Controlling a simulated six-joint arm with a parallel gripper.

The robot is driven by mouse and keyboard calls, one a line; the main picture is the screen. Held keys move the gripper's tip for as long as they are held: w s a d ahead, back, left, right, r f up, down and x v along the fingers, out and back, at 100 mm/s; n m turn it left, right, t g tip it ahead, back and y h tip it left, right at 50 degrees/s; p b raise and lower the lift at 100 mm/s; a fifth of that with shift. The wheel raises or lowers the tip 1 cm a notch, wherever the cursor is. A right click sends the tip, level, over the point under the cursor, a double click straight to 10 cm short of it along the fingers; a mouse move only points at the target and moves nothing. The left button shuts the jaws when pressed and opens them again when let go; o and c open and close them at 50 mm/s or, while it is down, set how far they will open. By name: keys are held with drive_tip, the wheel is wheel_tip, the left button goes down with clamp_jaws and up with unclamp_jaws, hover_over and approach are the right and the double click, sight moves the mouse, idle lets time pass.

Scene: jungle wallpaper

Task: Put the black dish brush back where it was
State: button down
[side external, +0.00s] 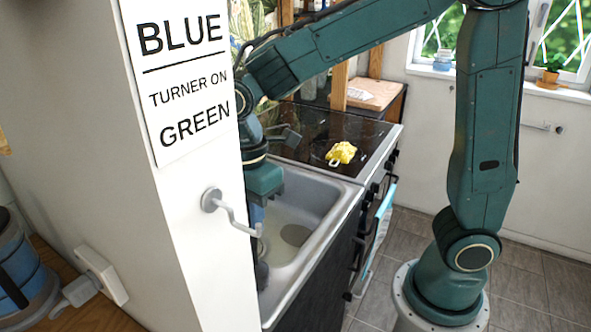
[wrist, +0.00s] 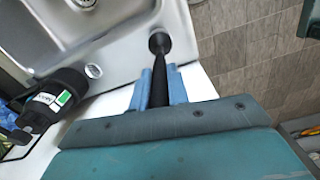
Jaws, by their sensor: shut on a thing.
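The black dish brush (wrist: 160,45) is in my gripper (wrist: 160,80). In the wrist view the blue fingers are closed on both sides of its black handle. Its round dark end points away from the gripper, over the sink's metal edge; I cannot tell whether it touches. In the side view my gripper (side external: 259,215) hangs low at the left side of the sink (side external: 318,200), partly hidden by the white wall. A dark shape (side external: 262,273) below it may be the brush.
A black bottle (wrist: 48,103) with a green-and-white label stands left in the wrist view. A yellow cloth (side external: 342,152) lies on the black stove top (side external: 325,125). The white wall with a sign (side external: 185,75) and a grey hook (side external: 230,212) blocks part of the side view.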

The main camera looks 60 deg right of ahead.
drive_tip(key=shift+f, duration=0.1)
drive_tip(key=c, duration=1.4)
unclamp_jaws()
drive_tip(key=shift+o, duration=0.2)
wheel_tip(320, 180, up, 12)
drive_tip(key=shift+r, duration=0.15)
